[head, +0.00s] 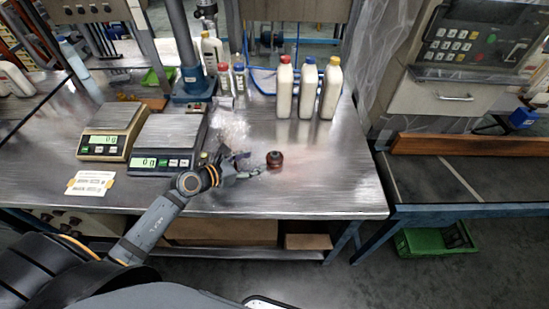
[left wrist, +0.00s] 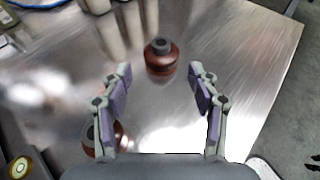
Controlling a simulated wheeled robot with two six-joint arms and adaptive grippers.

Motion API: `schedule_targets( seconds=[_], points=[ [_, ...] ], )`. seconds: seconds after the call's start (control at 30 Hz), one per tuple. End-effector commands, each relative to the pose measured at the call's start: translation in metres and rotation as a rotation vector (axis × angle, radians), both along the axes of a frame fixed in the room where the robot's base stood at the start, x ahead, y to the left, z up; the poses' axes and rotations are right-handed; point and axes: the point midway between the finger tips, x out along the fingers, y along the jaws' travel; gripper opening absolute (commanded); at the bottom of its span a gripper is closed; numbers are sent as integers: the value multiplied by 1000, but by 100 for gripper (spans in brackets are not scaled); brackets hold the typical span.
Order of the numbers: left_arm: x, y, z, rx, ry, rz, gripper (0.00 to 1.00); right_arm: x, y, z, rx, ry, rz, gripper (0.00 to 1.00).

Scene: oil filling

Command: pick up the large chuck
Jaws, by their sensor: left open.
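A dark red-brown chuck (head: 274,159) with a grey top stands upright on the metal table in the head view. It also shows in the left wrist view (left wrist: 161,60), ahead of and between my fingertips. A second reddish-brown round piece (left wrist: 118,133) is partly hidden behind the left finger in the wrist view; I cannot tell which is larger. My left gripper (head: 248,166) is open and empty, just left of the chuck and apart from it. Its two fingers also show in the wrist view (left wrist: 160,76). My right gripper is not in view.
Two scales (head: 106,142) (head: 158,160) stand left of my gripper on the metal table (head: 330,190). Several bottles, one with a red cap (head: 284,92), stand behind the chuck. The table is clear right of the chuck.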

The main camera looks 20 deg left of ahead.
Motion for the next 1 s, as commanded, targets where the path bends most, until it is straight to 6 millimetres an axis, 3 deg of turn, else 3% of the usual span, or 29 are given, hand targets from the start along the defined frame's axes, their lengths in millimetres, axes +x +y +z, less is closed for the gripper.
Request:
schedule_targets(
  seconds=[0.07, 0.13, 0.33, 0.43, 0.63, 0.73, 0.9, 1.0],
  points=[
    [12, -6, -3, -6, -3, 5, 61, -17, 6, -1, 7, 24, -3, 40],
    [18, -10, -6, -5, -3, 4, 61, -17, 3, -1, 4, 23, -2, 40],
    [22, -14, -9, -2, -1, 2, 61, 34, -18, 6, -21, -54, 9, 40],
    [33, -21, -9, -8, -2, 3, 61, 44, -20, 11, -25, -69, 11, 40],
    [59, -37, -22, -6, -1, 3, 61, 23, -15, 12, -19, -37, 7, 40],
    [63, -40, -24, -3, -2, 1, 61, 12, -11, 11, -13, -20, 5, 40],
    [63, -40, -25, -2, -1, 1, 61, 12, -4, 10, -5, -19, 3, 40],
    [63, -40, -25, -2, -1, 1, 50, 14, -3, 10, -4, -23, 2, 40]
  ],
)
